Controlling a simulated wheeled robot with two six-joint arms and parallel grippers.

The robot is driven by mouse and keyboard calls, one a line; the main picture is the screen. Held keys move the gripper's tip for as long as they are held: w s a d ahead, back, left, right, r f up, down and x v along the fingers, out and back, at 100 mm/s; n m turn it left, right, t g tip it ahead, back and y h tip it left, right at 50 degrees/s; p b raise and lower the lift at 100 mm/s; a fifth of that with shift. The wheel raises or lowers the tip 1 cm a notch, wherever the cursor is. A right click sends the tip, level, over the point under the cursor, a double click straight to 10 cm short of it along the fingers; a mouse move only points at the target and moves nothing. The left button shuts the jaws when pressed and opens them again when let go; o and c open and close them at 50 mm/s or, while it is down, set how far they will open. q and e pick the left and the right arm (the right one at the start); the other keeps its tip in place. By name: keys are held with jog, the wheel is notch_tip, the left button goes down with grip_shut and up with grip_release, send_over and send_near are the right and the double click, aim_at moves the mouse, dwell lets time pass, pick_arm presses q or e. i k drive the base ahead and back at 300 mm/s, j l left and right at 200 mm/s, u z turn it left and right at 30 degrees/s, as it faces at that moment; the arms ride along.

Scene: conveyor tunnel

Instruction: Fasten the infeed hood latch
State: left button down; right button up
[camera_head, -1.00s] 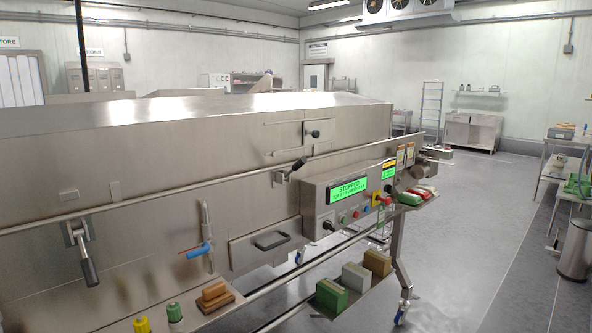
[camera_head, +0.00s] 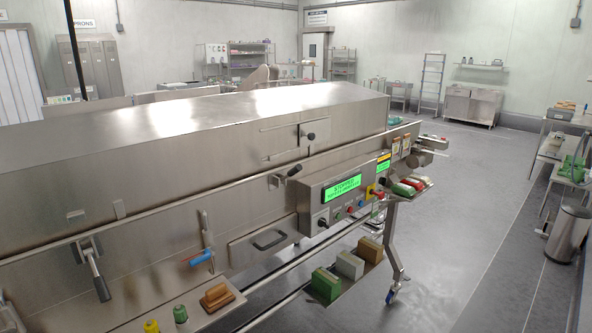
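A long steel hood (camera_head: 200,115) covers the conveyor tunnel and looks lowered along its front seam. A latch with a long grey handle (camera_head: 100,284) hangs downward on the front at the left, just below the seam. A second latch with a black-tipped lever (camera_head: 293,171) sits at the seam near the control panel, its lever pointing up and right. I cannot tell which of the two is the infeed latch, or whether either is hooked. Neither of my grippers is in view.
The control panel (camera_head: 315,202) has a green display reading STOPPED. A blue-handled valve (camera_head: 201,257) and a drawer (camera_head: 258,243) are on the front. The floor (camera_head: 455,240) at right is clear.

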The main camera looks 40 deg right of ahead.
aim_at(298, 168)
jog(key=i+l, duration=0.1)
jog(key=l, duration=0.75)
jog(key=i+l, duration=0.1)
jog(key=l, duration=0.75)
jog(key=i+l, duration=0.1)
jog(key=l, duration=1.6)
jog(key=i+u, duration=0.05)
jog(key=i, duration=0.05)
